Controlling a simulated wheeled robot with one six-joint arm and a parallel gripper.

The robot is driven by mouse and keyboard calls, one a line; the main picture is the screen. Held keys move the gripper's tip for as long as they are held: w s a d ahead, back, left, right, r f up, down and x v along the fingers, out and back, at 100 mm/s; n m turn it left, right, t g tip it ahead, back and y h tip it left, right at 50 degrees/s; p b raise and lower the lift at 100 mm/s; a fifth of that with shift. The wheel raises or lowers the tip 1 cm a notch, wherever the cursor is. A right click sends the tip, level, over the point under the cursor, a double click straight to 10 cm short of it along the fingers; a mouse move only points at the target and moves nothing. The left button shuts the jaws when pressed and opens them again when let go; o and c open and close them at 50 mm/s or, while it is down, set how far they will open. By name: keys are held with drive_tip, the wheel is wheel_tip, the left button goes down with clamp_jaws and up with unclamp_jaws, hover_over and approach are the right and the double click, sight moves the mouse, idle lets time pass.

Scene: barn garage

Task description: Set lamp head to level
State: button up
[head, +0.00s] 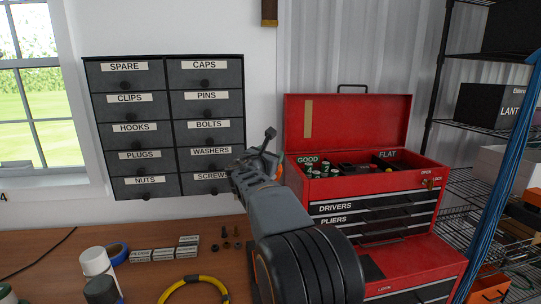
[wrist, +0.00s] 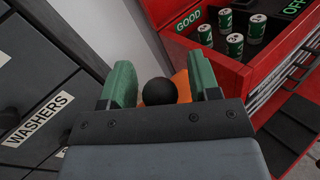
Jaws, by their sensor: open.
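My gripper (wrist: 165,88) shows in the wrist view with its two green fingers apart. A round black knob (wrist: 160,92) sits between the fingers, with a gap on either side. An orange part (wrist: 181,84) lies just behind the knob, and may belong to the lamp head. In the head view my gripper (head: 250,166) is left of the red toolbox, in front of the drawer cabinet. A short black lever (head: 268,138) and an orange part (head: 274,164) show by its tip. My arm hides most of the lamp, so the head's tilt cannot be told.
The red toolbox (head: 345,183) stands open close on the right, with several green-and-white cells (wrist: 235,44) in its tray. A labelled drawer cabinet (head: 165,160) hangs on the left. The workbench (head: 60,252) holds tape, small boxes and a yellow coil. Wire shelving (head: 470,184) is at far right.

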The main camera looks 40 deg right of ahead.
clamp_jaws()
idle(0.4)
